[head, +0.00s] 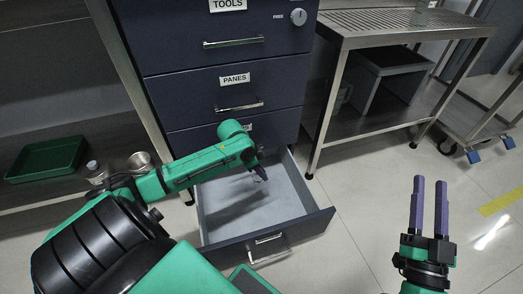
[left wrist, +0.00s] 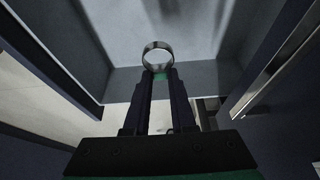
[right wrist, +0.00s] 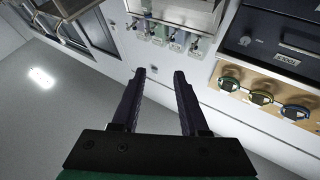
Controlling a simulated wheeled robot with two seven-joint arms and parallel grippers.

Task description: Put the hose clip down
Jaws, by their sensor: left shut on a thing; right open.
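The hose clip (left wrist: 147,52) is a round metal band with a green part between the fingertips in the left wrist view. My left gripper (left wrist: 160,74) is shut on it and holds it with the ring beyond the fingertips. In the head view my left gripper (head: 260,175) is over the open bottom drawer (head: 217,225), inside its outline; the clip is too small to make out there. The drawer's grey floor looks empty. I cannot tell how high the clip is above it. My right gripper (head: 430,182) is open and empty, away to the right over the floor.
Closed drawers, marked TOOLS (head: 230,28) and PANES (head: 235,95), are above the open one. A metal cart (head: 400,38) stands to the right. A green tray (head: 48,160) and small round containers sit on a low shelf at left. Open floor lies right of the drawer.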

